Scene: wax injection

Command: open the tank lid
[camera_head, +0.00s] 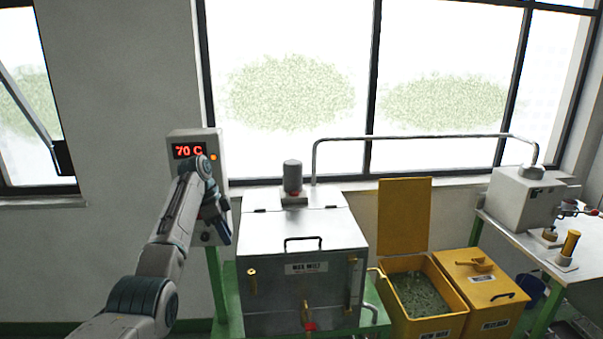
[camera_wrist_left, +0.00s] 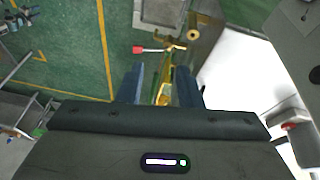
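The steel wax melt tank (camera_head: 275,285) stands in the middle of the head view, and its lid (camera_head: 265,232) lies shut on top. A dark bar handle (camera_head: 303,243) is at the lid's front edge. Brass latches (camera_head: 252,281) are on the tank's front. My left gripper (camera_head: 218,222) is just left of the tank, apart from the handle. In the left wrist view its two blue fingers (camera_wrist_left: 160,88) are spread with no held object visible between them; brass fittings and a red tap lever (camera_wrist_left: 147,49) show beyond. My right gripper is not in view.
A control box (camera_head: 183,137) reading 70 C is on the wall behind my left arm. A motor (camera_head: 292,177) and pipe (camera_head: 420,137) rise behind the lid. Yellow bins (camera_head: 455,318), one open with green pellets, and a bench (camera_head: 520,237) with a machine stand right.

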